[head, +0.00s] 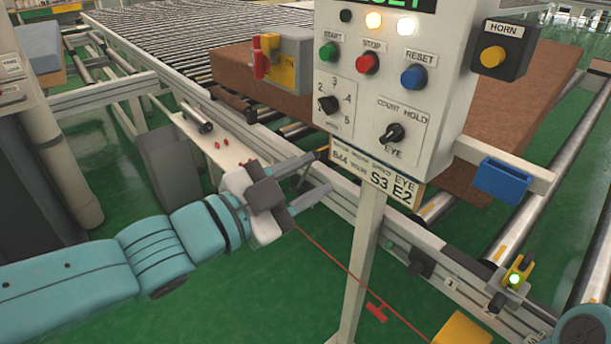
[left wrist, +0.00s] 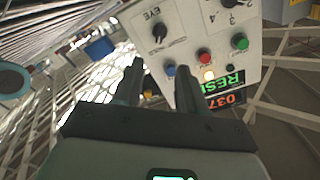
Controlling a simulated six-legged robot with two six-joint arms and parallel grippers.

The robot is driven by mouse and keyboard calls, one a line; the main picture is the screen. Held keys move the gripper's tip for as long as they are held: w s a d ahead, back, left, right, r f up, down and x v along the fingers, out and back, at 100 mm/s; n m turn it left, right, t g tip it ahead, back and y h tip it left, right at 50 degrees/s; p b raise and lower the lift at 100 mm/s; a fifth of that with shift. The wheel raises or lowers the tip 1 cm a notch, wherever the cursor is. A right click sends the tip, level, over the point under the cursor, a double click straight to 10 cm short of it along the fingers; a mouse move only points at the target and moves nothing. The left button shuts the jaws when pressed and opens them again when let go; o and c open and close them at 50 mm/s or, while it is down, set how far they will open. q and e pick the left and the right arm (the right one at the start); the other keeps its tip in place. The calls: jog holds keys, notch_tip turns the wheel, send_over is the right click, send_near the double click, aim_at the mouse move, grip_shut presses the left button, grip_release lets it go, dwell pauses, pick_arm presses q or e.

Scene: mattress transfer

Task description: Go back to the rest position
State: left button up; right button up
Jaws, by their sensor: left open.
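My left gripper (head: 320,174) is open and empty. It is in front of the rail at the conveyor's near edge, left of the control box's post. In the left wrist view its two dark fingers (left wrist: 158,85) stand apart with nothing between them, and the control box (left wrist: 215,50) shows beyond them. In the head view the control box (head: 440,85) has a green START button (head: 329,52), a red STOP button (head: 367,63), a blue RESET button (head: 413,77) and two dials. My right gripper is not in view.
A brown mattress-like slab (head: 240,72) lies on the roller conveyor (head: 170,25) behind the box. The box's grey post (head: 360,260) and a red pull cord (head: 330,255) with a red handle are near my left gripper. A horn box (head: 505,50) is at the right. Green floor (head: 250,310) is open below.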

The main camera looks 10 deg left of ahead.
pick_arm(q)
jog(key=w+f+n+g+y, duration=0.2)
jog(key=w+f, duration=0.1)
jog(key=f, duration=0.9)
jog(key=w+f+n+g+y, duration=0.1)
jog(key=w+f+n+g, duration=0.1)
jog(key=f, duration=0.9)
jog(key=s+a+f+n+g+y, duration=0.1)
jog(key=s+a+f+n+g, duration=0.15)
jog(key=f, duration=1.05)
jog(key=s+f+n+g+y, duration=0.2)
jog(key=s+f+n+g, duration=0.65)
jog(key=s+f, duration=1)
notch_tip(320, 180, up, 13)
jog(key=n+p, duration=0.1)
jog(key=p, duration=1.1)
jog(key=shift+s+f+t+y, duration=0.15)
jog(key=shift+s+t+y, duration=0.15)
jog(key=shift+s+t, duration=0.15)
jog(key=shift+w+d, duration=0.1)
